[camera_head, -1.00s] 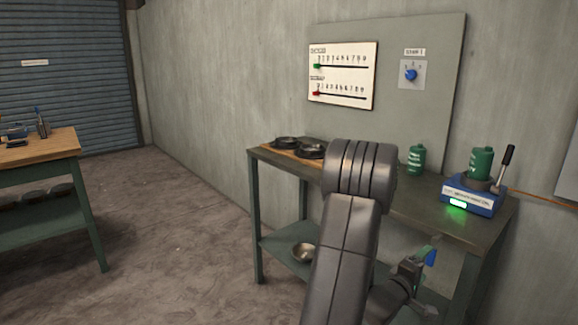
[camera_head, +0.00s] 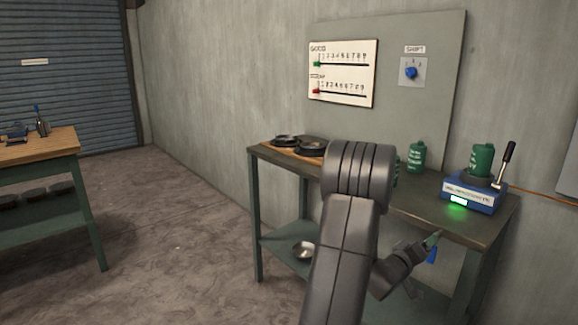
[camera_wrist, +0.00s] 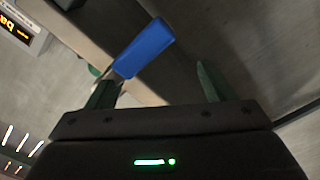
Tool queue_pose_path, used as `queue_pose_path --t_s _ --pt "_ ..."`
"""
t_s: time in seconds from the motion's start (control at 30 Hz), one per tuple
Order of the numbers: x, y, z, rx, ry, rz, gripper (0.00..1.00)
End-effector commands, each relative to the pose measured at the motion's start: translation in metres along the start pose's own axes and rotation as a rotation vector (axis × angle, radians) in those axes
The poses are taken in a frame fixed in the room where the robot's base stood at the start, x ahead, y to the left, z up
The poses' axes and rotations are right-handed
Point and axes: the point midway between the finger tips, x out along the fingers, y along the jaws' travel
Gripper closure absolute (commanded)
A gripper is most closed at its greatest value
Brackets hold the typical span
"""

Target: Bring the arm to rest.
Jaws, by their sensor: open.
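My arm rises in front of the workbench (camera_head: 420,208) in the head view, its thick grey joint covering part of the benchtop. My gripper (camera_head: 433,246) hangs low at the bench's front right side, below the top's edge. In the wrist view my gripper (camera_wrist: 158,72) has its two green fingers apart. A blue piece (camera_wrist: 145,48) shows at the left finger; I cannot tell whether it is part of the gripper or a separate thing. No object is clearly held between the fingers.
Green canisters (camera_head: 416,157) stand on the bench; another (camera_head: 482,160) sits on a blue device (camera_head: 470,196) with a lever. Dark bowls (camera_head: 311,148) lie at the back left, a metal bowl (camera_head: 303,250) on the lower shelf. The floor (camera_head: 180,235) at left is clear.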

Motion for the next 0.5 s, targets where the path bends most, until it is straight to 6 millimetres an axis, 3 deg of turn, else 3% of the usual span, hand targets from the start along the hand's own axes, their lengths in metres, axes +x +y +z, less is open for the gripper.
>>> queue_pose_path --t_s 0.5 --pt "0.000 0.006 -0.028 0.526 0.002 0.001 0.25"
